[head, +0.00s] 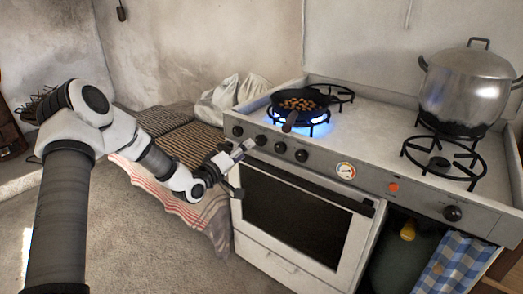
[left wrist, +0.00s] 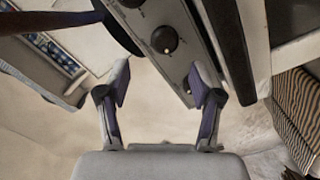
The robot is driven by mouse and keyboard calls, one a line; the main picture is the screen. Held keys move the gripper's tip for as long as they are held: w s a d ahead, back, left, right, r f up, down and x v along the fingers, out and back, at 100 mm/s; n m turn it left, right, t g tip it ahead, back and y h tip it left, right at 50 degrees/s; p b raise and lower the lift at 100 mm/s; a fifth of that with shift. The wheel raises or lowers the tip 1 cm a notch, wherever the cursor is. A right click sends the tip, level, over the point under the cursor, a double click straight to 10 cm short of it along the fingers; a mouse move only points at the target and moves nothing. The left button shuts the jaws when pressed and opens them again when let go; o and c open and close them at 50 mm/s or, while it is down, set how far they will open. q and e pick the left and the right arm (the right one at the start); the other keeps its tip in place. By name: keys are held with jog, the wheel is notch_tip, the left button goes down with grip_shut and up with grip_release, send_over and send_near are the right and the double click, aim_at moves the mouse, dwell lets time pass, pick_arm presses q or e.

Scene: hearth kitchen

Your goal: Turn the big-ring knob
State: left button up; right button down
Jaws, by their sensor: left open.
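The stove's front panel carries several black knobs in a row at the left, among them one (head: 281,147) in the middle of the row. A single black knob (head: 452,213) sits apart at the far right, below the ring under the big pot. I cannot read which is labelled big-ring. My left gripper (head: 243,168) is open and empty at the left end of the panel, by the row. In the left wrist view, one row knob (left wrist: 163,40) lies beyond the open fingertips (left wrist: 160,84), apart from them. My right gripper is not in view.
A pan (head: 302,101) of brown food sits over a lit blue flame. A large steel pot (head: 468,88) stands at the back right. The oven door handle (head: 300,186) runs below the panel. A striped bench (head: 185,132) and white bags (head: 216,103) are at left.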

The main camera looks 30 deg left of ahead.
aim_at(258, 142)
pick_arm(q)
jog(key=w, duration=0.5)
jog(key=w+b, duration=0.1)
jog(key=w, duration=0.1)
jog(key=shift+w+d+f, duration=0.15)
jog(key=shift+w+f, duration=0.05)
jog(key=shift+f, duration=0.15)
jog(key=c, duration=1.1)
